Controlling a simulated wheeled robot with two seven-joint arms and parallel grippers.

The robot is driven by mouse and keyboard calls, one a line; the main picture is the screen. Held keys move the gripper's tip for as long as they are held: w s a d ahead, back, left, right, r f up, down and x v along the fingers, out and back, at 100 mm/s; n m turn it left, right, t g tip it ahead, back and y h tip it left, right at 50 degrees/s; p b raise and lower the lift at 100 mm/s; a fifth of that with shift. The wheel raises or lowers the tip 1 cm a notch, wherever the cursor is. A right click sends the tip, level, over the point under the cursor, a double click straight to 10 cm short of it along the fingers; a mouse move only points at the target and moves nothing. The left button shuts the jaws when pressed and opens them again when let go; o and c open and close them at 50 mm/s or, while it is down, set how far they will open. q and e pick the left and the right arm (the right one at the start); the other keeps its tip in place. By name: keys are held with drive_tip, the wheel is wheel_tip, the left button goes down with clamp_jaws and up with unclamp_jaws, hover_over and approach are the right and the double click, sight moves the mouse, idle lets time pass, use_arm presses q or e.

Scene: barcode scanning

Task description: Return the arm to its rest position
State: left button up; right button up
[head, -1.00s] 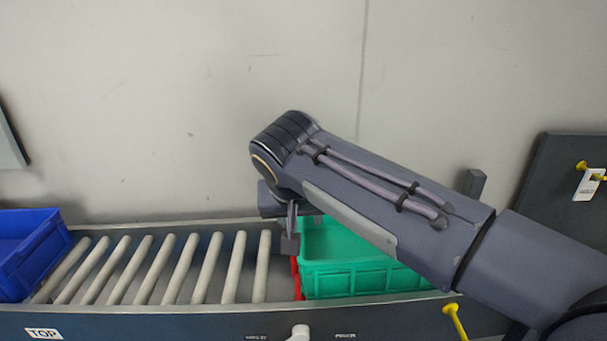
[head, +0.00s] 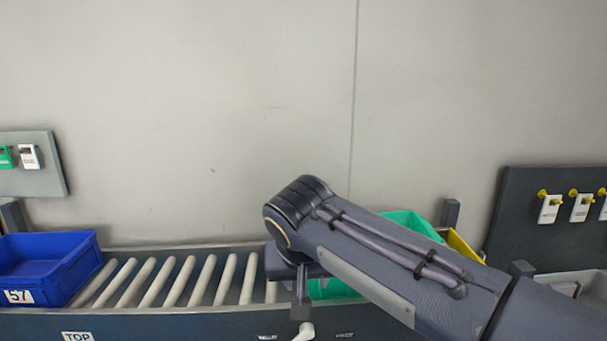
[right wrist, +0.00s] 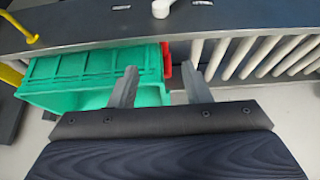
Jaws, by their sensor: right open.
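My right arm comes in from the right in the head view, its grey forearm lying across the green crate. My right gripper (head: 303,306) hangs from the wrist at the conveyor's front edge, seen side-on. In the right wrist view my right gripper (right wrist: 160,82) has its two grey fingers well apart with nothing between them. The green crate (right wrist: 95,68) shows beyond the fingers there, with a red item (right wrist: 166,60) at its side. In the head view the green crate (head: 412,222) is mostly hidden by my arm. My left gripper is not in view.
A roller conveyor (head: 168,280) runs along the wall, with a blue crate (head: 45,268) at its left end. A dark panel (head: 545,225) with yellow hooks and tags stands at right. A grey panel (head: 30,170) hangs at left. The wall above is clear.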

drive_tip(key=s+d+f+g+y, duration=0.1)
drive_tip(key=s+d+f, duration=0.2)
drive_tip(key=d, duration=0.5)
drive_tip(key=s+d+f+g+y, duration=0.1)
drive_tip(key=s+d+f+y, duration=0.2)
drive_tip(key=d, duration=0.5)
drive_tip(key=s+d+f+m+t, duration=0.1)
drive_tip(key=s+f, duration=0.3)
drive_tip(key=s, duration=0.4)
drive_tip(key=s+d+f+m, duration=0.1)
drive_tip(key=s+d+f, duration=0.2)
drive_tip(key=s+f, duration=0.2)
drive_tip(key=s, duration=0.3)
drive_tip(key=shift+s+d+f+t, duration=0.25)
drive_tip(key=shift+s+t, duration=0.05)
drive_tip(key=shift+t, duration=0.1)
